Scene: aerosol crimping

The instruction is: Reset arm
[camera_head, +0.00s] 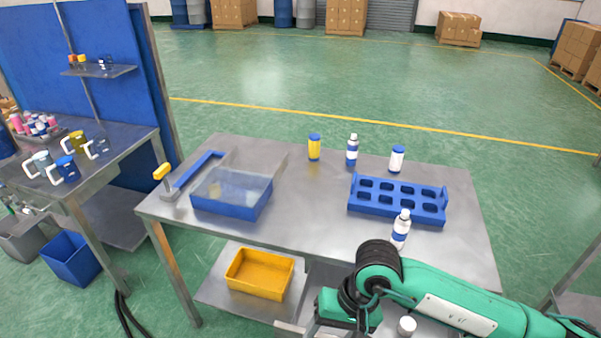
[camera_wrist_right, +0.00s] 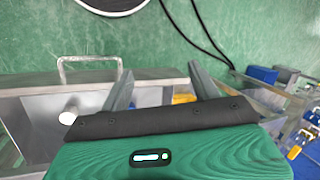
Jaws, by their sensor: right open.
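My right arm (camera_head: 440,295), green with black joints, comes in from the lower right of the head view and bends down in front of the table's near edge. Its gripper is mostly cut off by the bottom of that view. In the right wrist view the two grey fingers of my right gripper (camera_wrist_right: 163,85) stand wide apart with nothing between them. They point over a metal structure and the green floor. My left gripper and arm are not in view.
The metal table (camera_head: 310,225) carries a blue holed rack (camera_head: 397,213), a blue bin (camera_head: 232,208), a yellow-handled press (camera_head: 165,180) and several bottles, one white bottle (camera_head: 400,230) close to my arm. A yellow tray (camera_head: 259,274) sits on the lower shelf.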

